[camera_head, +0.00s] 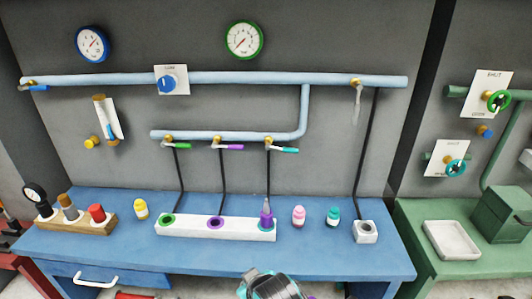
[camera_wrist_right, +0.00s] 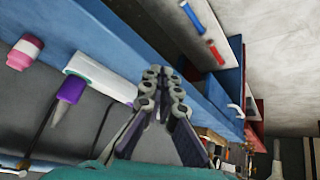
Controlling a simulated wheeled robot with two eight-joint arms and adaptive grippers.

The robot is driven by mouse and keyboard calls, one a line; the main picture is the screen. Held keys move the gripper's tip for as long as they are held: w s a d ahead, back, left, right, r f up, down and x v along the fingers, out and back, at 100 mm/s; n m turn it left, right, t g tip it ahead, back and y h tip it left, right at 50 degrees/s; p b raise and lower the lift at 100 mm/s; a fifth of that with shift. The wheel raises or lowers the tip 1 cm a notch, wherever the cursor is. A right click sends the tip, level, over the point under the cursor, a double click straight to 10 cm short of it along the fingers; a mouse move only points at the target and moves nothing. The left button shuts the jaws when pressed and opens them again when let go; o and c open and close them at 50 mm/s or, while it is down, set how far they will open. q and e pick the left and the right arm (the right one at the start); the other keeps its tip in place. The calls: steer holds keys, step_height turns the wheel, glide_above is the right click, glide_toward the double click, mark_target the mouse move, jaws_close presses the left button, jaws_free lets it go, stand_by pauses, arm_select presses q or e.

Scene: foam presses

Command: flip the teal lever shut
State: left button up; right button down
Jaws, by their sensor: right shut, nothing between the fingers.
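The teal lever (camera_head: 287,150) is at the right end of the lower blue pipe (camera_head: 215,135). It points right, roughly along the pipe, from a brass valve fitting. A dark hose runs down from this valve to a purple nozzle (camera_head: 266,217) at the teal-ringed hole of a white block (camera_head: 190,227). The nozzle also shows in the right wrist view (camera_wrist_right: 72,89). My right gripper (camera_head: 265,280) is low at the front edge of the blue bench, well below the lever. In the wrist view its fingers (camera_wrist_right: 165,90) are together and empty. My left gripper is out of view.
Green (camera_head: 180,146) and purple (camera_head: 232,147) levers sit left on the same pipe. A pink bottle (camera_head: 298,215) and a teal bottle (camera_head: 333,216) stand right of the block. A small white block (camera_head: 365,232) stands farther right. The bench front (camera_head: 330,265) is clear.

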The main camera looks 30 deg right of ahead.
mark_target(284, 150)
steer(key=w+d+r+n+t+h+p, duration=0.2)
steer(key=w+d+r+n+h, duration=0.1)
steer(key=w+d+r+n, duration=0.3)
steer(key=w+d+r+n+t+h+p, duration=0.1)
steer(key=w+d+r+n+t+h, duration=0.2)
steer(key=w+d+r+n, duration=0.3)
steer(key=w+d+r+n+t+h+p, duration=0.2)
steer(key=w+d+r+n+h, duration=0.2)
steer(key=d+n, duration=0.9)
steer(key=shift+w+d+r+n+p, duration=0.35)
steer(key=shift+w+r+n, duration=0.5)
steer(key=shift+w, duration=0.3)
steer(key=shift+r, duration=0.15)
